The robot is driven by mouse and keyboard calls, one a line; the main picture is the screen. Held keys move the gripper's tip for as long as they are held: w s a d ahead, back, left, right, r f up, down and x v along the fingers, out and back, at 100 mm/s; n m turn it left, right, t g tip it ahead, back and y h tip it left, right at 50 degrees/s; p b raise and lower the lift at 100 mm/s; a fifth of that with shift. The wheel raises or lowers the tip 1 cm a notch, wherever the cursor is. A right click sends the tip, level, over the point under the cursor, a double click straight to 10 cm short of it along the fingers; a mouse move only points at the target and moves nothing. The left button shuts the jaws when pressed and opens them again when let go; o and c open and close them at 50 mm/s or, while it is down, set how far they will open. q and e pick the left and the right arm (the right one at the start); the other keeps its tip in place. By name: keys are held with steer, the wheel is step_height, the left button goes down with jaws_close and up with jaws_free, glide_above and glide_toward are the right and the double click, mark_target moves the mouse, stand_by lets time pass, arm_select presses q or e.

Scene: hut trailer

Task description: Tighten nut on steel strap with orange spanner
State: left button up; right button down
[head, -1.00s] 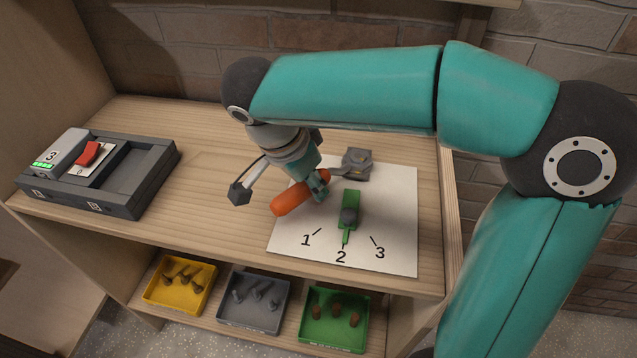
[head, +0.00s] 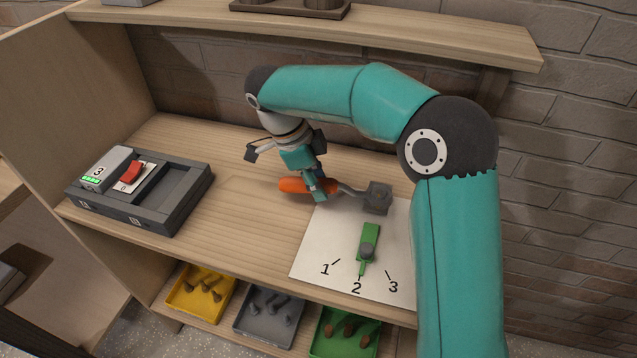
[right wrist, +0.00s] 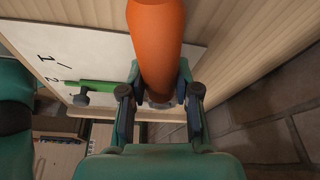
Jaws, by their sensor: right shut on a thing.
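The spanner has an orange handle (head: 293,185) and a grey shaft. Its far end meets a grey block (head: 377,198) at the back edge of the white numbered sheet. I take this block for the nut and steel strap, but cannot tell nut, strap and spanner head apart. My right gripper (head: 316,188) is shut on the spanner near the right end of the handle. In the right wrist view the orange handle (right wrist: 157,45) runs between the fingers (right wrist: 160,105), hiding the spanner's head. My left gripper is not in view.
A green pointer (head: 368,242) with a dark knob lies on the white sheet (head: 315,258), its tip at mark 2. A dark grey tray (head: 180,204) with a red switch stands at left. Yellow, grey and green bins sit below. A shelf (head: 400,35) hangs above.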

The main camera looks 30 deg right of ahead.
steer(key=shift+s+a+n+b, duration=0.15)
steer(key=shift+s+n+b, duration=0.15)
steer(key=shift+n+b, duration=0.1)
steer(key=shift+r, duration=0.1)
step_height(320, 180, up, 8)
steer(key=p, duration=0.7)
steer(key=shift+s+r, duration=0.1)
steer(key=shift+r, duration=0.15)
steer(key=shift+f, duration=0.1)
